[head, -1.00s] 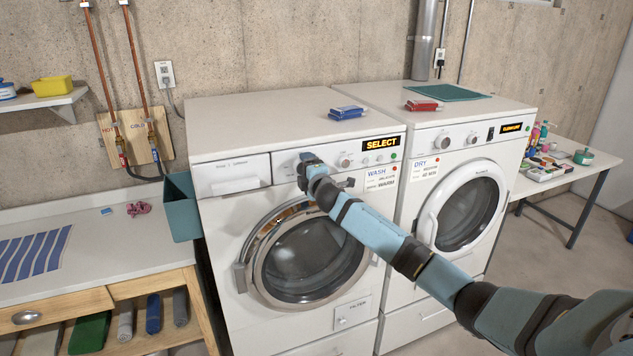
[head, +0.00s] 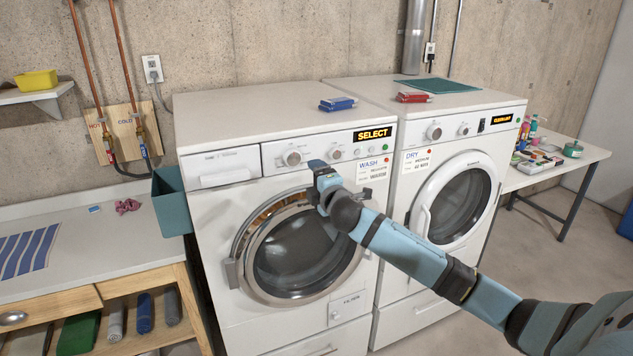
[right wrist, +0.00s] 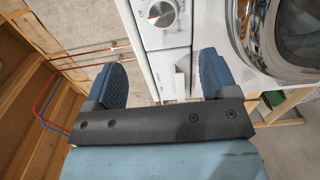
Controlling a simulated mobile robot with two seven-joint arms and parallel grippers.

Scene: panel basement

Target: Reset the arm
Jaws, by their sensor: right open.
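My right arm comes in from the lower right of the head view. Its gripper (head: 318,170) is in front of the washer (head: 330,268), at the upper edge of the round door and below the control panel. In the right wrist view the two blue fingers of this gripper (right wrist: 163,80) are wide apart with nothing between them. The washer's panel (right wrist: 160,20) and part of its door (right wrist: 283,35) show beyond the fingers. The washer display reads SELECT. My left gripper is not in view.
A dryer (head: 455,205) stands right of the washer. A table (head: 580,165) with bottles stands at right.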

